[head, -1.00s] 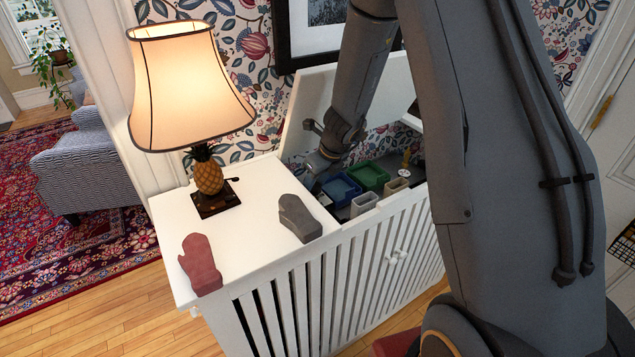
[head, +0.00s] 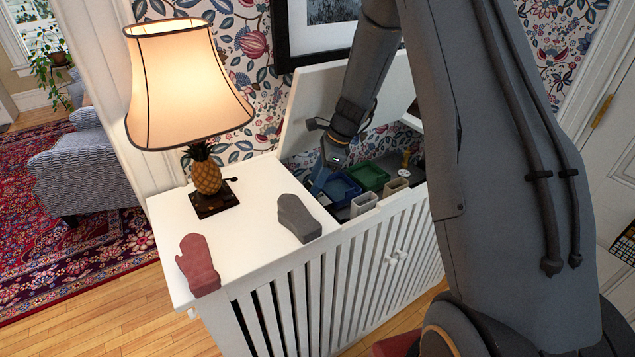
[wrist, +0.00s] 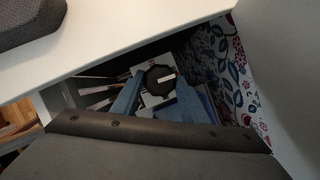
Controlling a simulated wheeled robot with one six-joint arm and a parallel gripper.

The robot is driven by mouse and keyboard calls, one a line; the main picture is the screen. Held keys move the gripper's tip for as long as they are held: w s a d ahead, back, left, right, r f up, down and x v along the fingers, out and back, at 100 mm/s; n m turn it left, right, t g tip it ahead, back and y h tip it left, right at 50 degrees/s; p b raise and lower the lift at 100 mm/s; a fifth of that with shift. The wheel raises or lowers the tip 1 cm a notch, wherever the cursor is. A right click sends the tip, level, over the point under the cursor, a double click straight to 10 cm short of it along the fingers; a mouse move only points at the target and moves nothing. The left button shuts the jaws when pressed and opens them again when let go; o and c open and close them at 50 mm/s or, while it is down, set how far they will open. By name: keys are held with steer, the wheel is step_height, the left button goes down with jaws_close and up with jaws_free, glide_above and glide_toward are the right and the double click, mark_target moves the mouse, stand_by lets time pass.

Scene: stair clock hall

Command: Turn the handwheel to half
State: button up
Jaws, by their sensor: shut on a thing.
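In the wrist view a dark, many-sided handwheel (wrist: 155,75) with a short white mark on its face lies down inside the open cabinet, over a white patch. The two blue fingers of my gripper (wrist: 159,84) stand on either side of the wheel and are shut on it. In the head view my gripper (head: 318,183) reaches into the left end of the cabinet opening, with a blue finger showing. The handwheel is hidden there behind the cabinet's rim and my gripper. I cannot read any scale around the wheel.
The white slatted cabinet (head: 250,245) has a raised lid (head: 303,113). Blue (head: 341,189) and green (head: 369,177) trays and pale boxes sit right of my gripper. A grey mitt (head: 297,217), a red mitt (head: 197,265) and a lit lamp (head: 190,85) stand on the top.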

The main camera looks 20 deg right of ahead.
steer(key=shift+w+d+r+n, duration=0.15)
steer(key=shift+w+n, duration=0.25)
steer(key=shift+n, duration=0.2)
steer(key=o, duration=0.7)
steer(key=shift+o, duration=0.2)
steer(key=shift+g, duration=0.3)
steer(key=shift+s, duration=0.1)
